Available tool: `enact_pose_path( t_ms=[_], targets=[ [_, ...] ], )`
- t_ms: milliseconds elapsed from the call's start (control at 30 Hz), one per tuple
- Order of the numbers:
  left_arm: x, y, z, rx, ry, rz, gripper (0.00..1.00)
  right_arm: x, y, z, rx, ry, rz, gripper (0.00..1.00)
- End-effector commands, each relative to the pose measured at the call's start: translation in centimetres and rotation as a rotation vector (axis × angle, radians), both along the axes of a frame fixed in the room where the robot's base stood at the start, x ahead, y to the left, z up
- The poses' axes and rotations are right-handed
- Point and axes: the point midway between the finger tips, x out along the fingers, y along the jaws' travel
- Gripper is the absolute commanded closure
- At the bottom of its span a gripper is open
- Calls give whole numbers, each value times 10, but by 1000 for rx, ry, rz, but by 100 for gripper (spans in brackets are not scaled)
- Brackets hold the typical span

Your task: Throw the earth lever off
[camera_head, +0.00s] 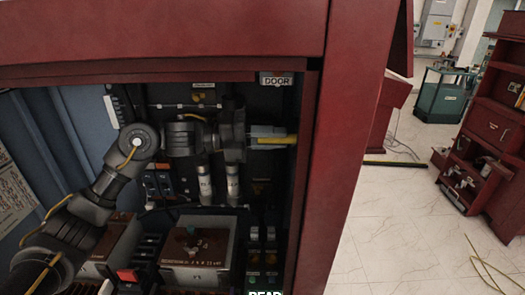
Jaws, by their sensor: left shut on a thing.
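My left arm comes in from the left and reaches into the open red cabinet. My left gripper (274,137) is at the cabinet's inner right side, just left of the red frame post. It is shut on a yellow lever (291,139), which I take to be the earth lever. The lever lies about level, and a short yellow length shows at the fingertips. The gripper hides the rest of it. My right gripper is not in view.
The red frame post (349,150) stands close right of the gripper, with a DOOR label (276,79) above. White cylindrical fuses (232,183) and a brown-topped box (197,250) sit below the arm. Tiled floor (400,220) is open outside, right.

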Motion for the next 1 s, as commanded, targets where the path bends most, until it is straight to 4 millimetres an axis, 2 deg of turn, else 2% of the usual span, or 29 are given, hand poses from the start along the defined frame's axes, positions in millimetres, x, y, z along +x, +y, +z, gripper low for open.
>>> enact_pose_path(
  t_ms=[133, 700, 733, 867, 1000],
  targets=[
    [4, -1, 7, -4, -6, 0, 100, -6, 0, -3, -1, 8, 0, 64],
    [7, -1, 11, -6, -9, 0, 100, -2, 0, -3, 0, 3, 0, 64],
    [7, -1, 11, -6, -9, 0, 78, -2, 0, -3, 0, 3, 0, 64],
    [7, -1, 11, -4, -8, 0, 61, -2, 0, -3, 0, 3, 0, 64],
    [7, -1, 10, -3, -7, -1, 59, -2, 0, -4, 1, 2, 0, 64]
  ],
)
